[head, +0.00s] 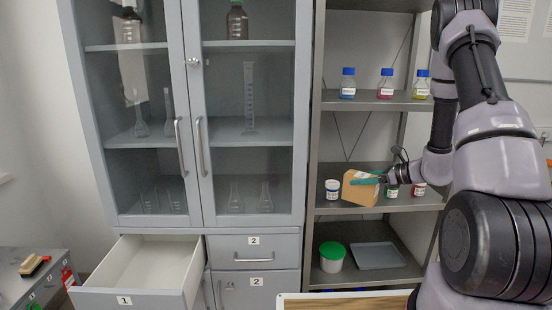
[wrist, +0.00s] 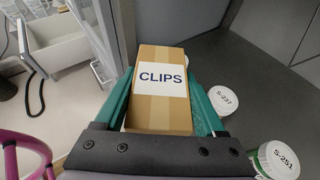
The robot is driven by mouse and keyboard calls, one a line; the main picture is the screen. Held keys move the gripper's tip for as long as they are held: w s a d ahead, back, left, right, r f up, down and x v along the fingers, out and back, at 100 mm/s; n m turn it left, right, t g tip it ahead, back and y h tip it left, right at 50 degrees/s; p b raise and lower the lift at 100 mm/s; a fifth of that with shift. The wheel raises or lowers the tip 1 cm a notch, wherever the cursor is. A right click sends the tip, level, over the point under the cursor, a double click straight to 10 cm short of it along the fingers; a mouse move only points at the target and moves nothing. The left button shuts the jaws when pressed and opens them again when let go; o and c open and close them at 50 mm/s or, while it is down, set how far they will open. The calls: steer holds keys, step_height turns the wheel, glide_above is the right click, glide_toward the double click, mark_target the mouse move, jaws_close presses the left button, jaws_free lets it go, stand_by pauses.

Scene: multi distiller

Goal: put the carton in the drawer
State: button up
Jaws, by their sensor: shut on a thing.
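The carton (head: 360,188) is a small brown box on the middle shelf of the open rack in the head view. In the wrist view the carton (wrist: 160,85) shows a white label reading CLIPS. My gripper (head: 368,180) is shut on it, with a green finger along each side in the wrist view (wrist: 165,100). The carton looks tilted in the head view; I cannot tell whether it still touches the shelf. The drawer (head: 145,268), marked 1, is pulled open at the lower left of the cabinet and looks empty. It also shows at the upper left of the wrist view (wrist: 55,45).
A white jar (head: 332,190) stands just left of the carton, and small jars (head: 391,191) stand to its right. A jar marked S-237 (wrist: 224,100) is close to my right finger. Glass cabinet doors (head: 245,120) are shut above the drawer. A green-lidded tub (head: 332,258) is below.

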steer(key=shift+w+a+f, duration=0.1)
steer(key=shift+w+f, duration=0.1)
steer(key=shift+f, duration=0.45)
steer(key=shift+w+a+f, duration=0.1)
steer(key=shift+w+f, duration=0.05)
steer(key=shift+f, duration=0.45)
steer(key=shift+d, duration=0.1)
steer(key=shift+s+r, duration=0.1)
steer(key=shift+r, duration=0.2)
steer(key=w+r+m+h, duration=0.1)
steer(key=r, duration=0.1)
steer(key=w+r+m+t+h, duration=0.1)
steer(key=r, duration=0.1)
steer(key=w+a+r+t+h, duration=0.1)
steer(key=r, duration=0.1)
steer(key=shift+a+r+m, duration=0.1)
steer(key=shift+r+m, duration=0.05)
steer(key=shift+m, duration=0.25)
steer(key=r+m+h, duration=0.1)
steer(key=r, duration=0.1)
steer(key=r+m+t+h, duration=0.2)
steer(key=r, duration=0.1)
steer(key=shift+d+r+m, duration=0.35)
steer(key=shift+d+m, duration=0.05)
steer(key=shift+s+r+m+t+h, duration=0.2)
steer(key=shift+r+m+t+h, duration=0.1)
steer(key=shift+h, duration=0.1)
